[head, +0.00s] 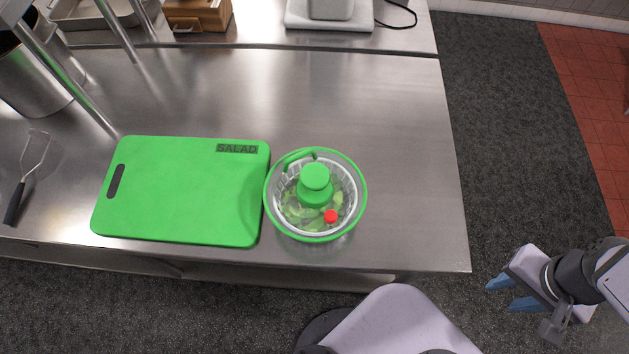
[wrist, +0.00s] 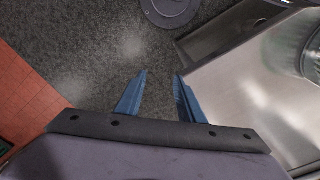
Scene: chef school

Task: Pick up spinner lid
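The spinner lid (head: 315,193) is clear with a green rim, a green knob in the middle and a red button near the front. It sits on the salad spinner (head: 359,216) on the steel counter, and green leaves show through it. My gripper (head: 503,294) is right of the counter, beyond its right edge and well apart from the spinner. In the wrist view my gripper (wrist: 158,95) has its blue fingers apart with nothing between them. A clear curved part of the spinner (wrist: 312,55) shows at that view's right edge.
A green cutting board (head: 180,190) marked SALAD lies just left of the spinner. The steel counter (head: 400,150) is clear behind and right of the spinner.

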